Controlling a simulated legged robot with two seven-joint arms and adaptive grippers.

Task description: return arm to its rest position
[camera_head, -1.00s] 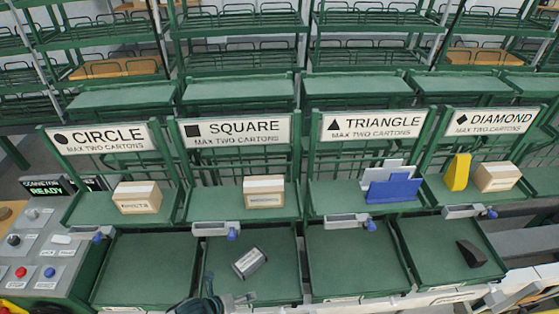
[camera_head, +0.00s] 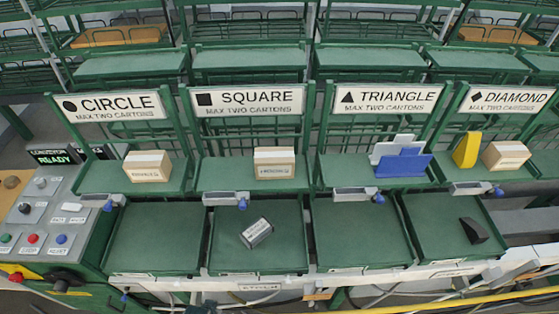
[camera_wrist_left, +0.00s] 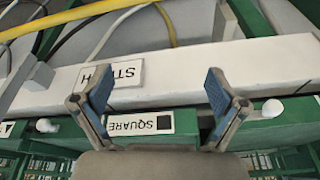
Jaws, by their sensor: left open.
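My left gripper (camera_wrist_left: 158,100) shows in the left wrist view with its two blue-padded fingers spread apart and nothing between them. Past the fingers are a white beam with a label (camera_wrist_left: 128,73) and a green edge with an upside-down SQUARE label (camera_wrist_left: 141,123). In the head view neither gripper is visible. A small grey block (camera_head: 257,233) lies tilted in the lower tray under the SQUARE sign (camera_head: 249,101), apart from any gripper.
Cartons stand on the CIRCLE (camera_head: 148,166), SQUARE (camera_head: 274,162) and DIAMOND (camera_head: 506,155) shelves. Blue and white pieces (camera_head: 402,164) and a yellow piece (camera_head: 467,150) stand nearby. A black wedge (camera_head: 473,231) lies in the right tray. A control panel (camera_head: 45,215) is at left. Yellow cable (camera_wrist_left: 75,20) runs near the beam.

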